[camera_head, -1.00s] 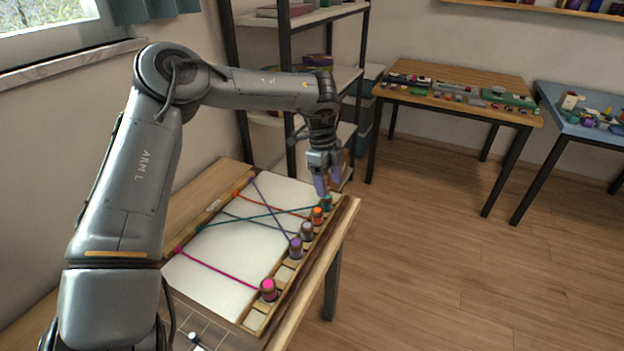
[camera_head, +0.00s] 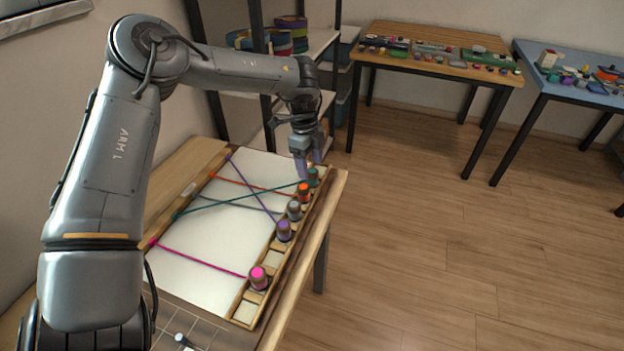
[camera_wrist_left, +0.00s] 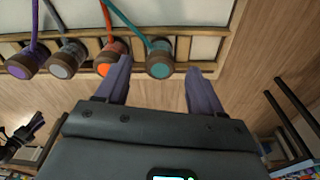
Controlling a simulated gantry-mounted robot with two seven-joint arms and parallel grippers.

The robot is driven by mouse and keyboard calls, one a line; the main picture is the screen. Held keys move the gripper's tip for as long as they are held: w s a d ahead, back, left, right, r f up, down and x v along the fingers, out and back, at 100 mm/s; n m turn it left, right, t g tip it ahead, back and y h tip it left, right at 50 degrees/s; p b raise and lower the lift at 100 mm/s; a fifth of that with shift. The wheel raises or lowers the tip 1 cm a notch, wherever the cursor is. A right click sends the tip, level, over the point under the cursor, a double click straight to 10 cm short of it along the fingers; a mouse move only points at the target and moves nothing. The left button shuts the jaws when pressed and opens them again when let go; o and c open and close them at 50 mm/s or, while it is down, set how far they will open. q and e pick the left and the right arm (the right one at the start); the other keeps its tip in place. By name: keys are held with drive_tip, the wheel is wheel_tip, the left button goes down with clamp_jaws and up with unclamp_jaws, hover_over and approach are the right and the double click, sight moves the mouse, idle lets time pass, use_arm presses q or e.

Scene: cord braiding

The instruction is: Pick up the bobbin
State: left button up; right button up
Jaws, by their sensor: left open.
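Several cord bobbins stand in a row in a wooden slotted rack (camera_head: 236,300) along the board's right edge. From far to near they are teal (camera_head: 313,177), orange (camera_head: 304,193), grey (camera_head: 294,210), purple (camera_head: 284,231) and pink (camera_head: 258,278). My left gripper (camera_head: 308,165) is at the far end, by the teal bobbin. In the left wrist view its open fingers (camera_wrist_left: 159,70) lie to either side of the teal bobbin (camera_wrist_left: 160,60), with the orange bobbin (camera_wrist_left: 107,62) just outside the left finger. I cannot tell whether a finger touches either one. My right gripper is out of view.
Coloured cords cross the white board (camera_head: 210,240) from the bobbins to its left edge. Empty rack slots lie between purple and pink and at the near end. A dark-framed shelf (camera_head: 262,60) stands behind my left arm. Open floor lies to the right.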

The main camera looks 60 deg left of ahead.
sight(312, 170)
use_arm(q)
drive_tip(key=f, duration=0.1)
drive_tip(key=f+b, duration=0.1)
drive_tip(key=f, duration=0.2)
drive_tip(key=shift+w+d+f, duration=0.15)
drive_tip(key=shift+d, duration=0.2)
drive_tip(key=c, duration=1.1)
drive_tip(key=shift+c, duration=0.2)
wheel_tip(312, 170, up, 18)
drive_tip(key=p, duration=0.5)
